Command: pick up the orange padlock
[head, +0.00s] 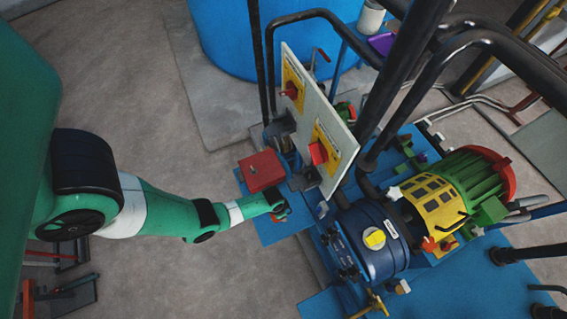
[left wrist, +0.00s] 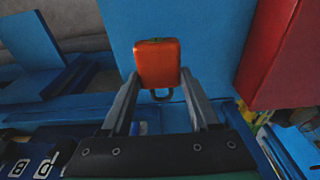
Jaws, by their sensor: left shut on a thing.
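The orange padlock (left wrist: 157,60) is in the left wrist view, body toward the top of the picture and its dark shackle toward me. My left gripper (left wrist: 159,76) has its two fingers on either side of the padlock and is shut on it. In the head view my left gripper (head: 281,213) is over the blue surface, and the padlock is only a small orange-red patch there. A blue surface lies behind the padlock in the wrist view; I cannot tell whether it touches it. My right gripper is not in view.
A red box (head: 261,171) sits close beside my left gripper, also at the right of the wrist view (left wrist: 278,50). An upright panel with red switches (head: 318,120) and black pipes stand to the right. A blue machine (head: 368,240) is beyond. Grey floor lies left.

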